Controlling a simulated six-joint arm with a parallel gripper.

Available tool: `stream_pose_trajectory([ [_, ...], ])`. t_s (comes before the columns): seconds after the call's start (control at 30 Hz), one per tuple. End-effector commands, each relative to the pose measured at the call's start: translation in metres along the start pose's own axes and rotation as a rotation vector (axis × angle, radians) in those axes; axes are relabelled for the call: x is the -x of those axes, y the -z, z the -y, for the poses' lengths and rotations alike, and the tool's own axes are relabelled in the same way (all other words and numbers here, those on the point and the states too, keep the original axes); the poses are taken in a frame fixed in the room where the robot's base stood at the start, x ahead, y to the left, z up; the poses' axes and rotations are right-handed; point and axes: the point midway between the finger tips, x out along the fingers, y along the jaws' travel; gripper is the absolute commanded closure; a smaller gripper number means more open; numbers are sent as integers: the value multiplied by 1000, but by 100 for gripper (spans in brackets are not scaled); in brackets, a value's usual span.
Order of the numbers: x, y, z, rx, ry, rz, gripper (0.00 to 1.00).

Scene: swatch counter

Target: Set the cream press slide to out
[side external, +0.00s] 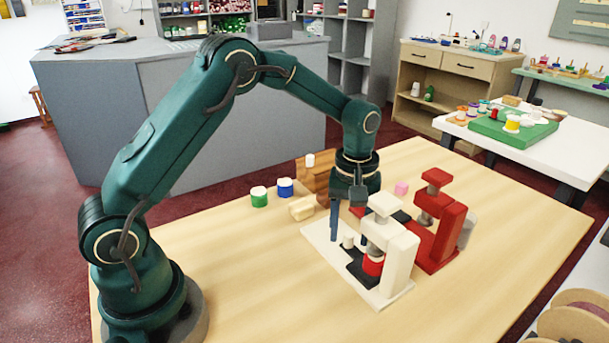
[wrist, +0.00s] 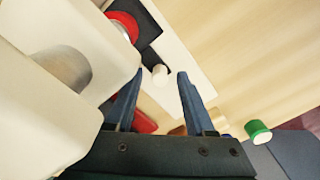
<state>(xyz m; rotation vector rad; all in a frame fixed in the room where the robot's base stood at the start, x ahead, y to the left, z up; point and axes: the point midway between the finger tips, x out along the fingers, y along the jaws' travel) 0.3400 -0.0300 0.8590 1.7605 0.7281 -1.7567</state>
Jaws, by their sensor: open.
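The cream press (side external: 400,250) stands on a cream base plate (side external: 318,238) on the wooden table; it fills the left of the wrist view (wrist: 50,90). Its black slide (side external: 357,268) lies low on the base, with a red round piece (side external: 373,265) under the press head. A small cream knob (side external: 348,240) stands at the slide's end; it also shows in the wrist view (wrist: 160,75). My gripper (side external: 346,230) is open and pointing down beside the press. In the wrist view the knob appears between the fingertips; I cannot tell whether they touch it.
A red press (side external: 440,230) stands close behind the cream one. A green-sided spool (side external: 259,197), a blue-sided spool (side external: 285,188) and wooden blocks (side external: 315,175) sit left of the presses. The table's front and right areas are clear.

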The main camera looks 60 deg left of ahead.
Motion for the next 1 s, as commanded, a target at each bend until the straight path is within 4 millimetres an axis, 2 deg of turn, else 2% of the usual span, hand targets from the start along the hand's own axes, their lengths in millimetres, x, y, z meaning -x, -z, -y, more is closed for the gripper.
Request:
stream_pose_trajectory([
  [0.3,-4,0,0,0,0,0,45],
  [0.43,-4,0,0,0,0,0,95],
  [0.47,-4,0,0,0,0,0,100],
  [1.0,-3,0,0,0,1,1,100],
])
